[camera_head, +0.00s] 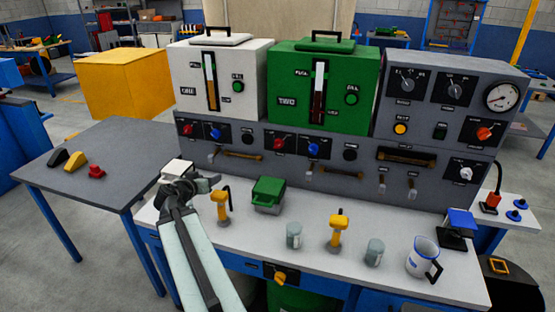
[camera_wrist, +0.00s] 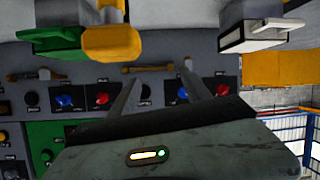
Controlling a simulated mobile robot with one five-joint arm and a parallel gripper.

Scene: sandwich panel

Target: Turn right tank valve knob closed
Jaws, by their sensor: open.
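The green tank marked TWO (camera_head: 322,90) is the right of two tanks above a grey panel. Below it are a red knob (camera_head: 279,144), a blue knob (camera_head: 314,149) and a black knob (camera_head: 350,155). My gripper (camera_head: 211,182) is open and empty, low in front of the left panel section, left of these knobs and apart from them. The wrist view is upside down. There the right tank's red knob (camera_wrist: 101,97) and blue knob (camera_wrist: 65,100) lie left of my gripper (camera_wrist: 161,74). The left section's black knob (camera_wrist: 144,92) shows between its fingers.
The white tank ONE (camera_head: 225,80) stands left. On the bench, yellow-handled tools (camera_head: 338,230), a green box (camera_head: 268,193), a white box (camera_head: 177,168), grey cups (camera_head: 294,235) and a mug (camera_head: 422,256) stand before the panel. Brass handles (camera_head: 407,157) protrude from the panel.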

